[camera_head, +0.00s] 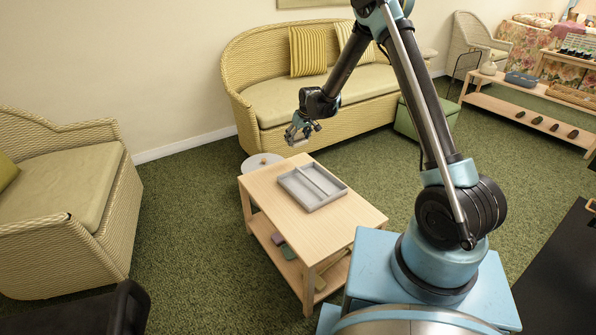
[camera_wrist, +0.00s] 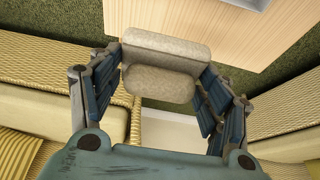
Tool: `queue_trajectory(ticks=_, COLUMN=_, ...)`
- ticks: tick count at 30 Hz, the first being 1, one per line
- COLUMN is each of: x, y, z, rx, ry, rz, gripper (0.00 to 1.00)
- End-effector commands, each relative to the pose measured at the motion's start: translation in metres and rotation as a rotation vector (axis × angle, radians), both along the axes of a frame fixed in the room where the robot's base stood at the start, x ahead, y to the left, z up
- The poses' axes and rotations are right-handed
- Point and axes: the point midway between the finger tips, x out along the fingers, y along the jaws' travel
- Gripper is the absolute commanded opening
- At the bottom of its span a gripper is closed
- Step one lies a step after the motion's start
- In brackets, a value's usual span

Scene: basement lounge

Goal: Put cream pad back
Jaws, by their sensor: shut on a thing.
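The cream pad (camera_wrist: 165,47) is held between the fingers of my gripper (camera_wrist: 160,80) in the wrist view. It looks like a soft, rounded block showing two cream faces. In the head view my gripper (camera_head: 302,130) hangs in the air beyond the far edge of the coffee table, in front of the sofa; the pad is too small there to make out clearly. A grey divided tray (camera_head: 312,204) lies on the wooden table top (camera_head: 340,213), and its compartments look empty. The tray's corner shows at the top of the wrist view (camera_wrist: 250,4).
A round white object (camera_head: 261,160) stands behind the table. A wicker sofa (camera_head: 245,75) and armchair (camera_head: 115,215) stand around it.

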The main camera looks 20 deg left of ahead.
Motion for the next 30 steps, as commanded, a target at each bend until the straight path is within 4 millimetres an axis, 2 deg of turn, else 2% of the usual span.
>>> queue_trajectory(ticks=12, x=0.001, y=-0.001, z=-0.057, rx=0.0, ry=0.0, rz=-0.018, gripper=0.43)
queue_trajectory(ticks=20, x=0.001, y=-0.001, z=-0.073, rx=0.0, ry=0.0, rz=-0.017, gripper=0.43)
queue_trajectory(ticks=30, x=0.001, y=-0.001, z=-0.106, rx=0.0, ry=0.0, rz=-0.017, gripper=0.43)
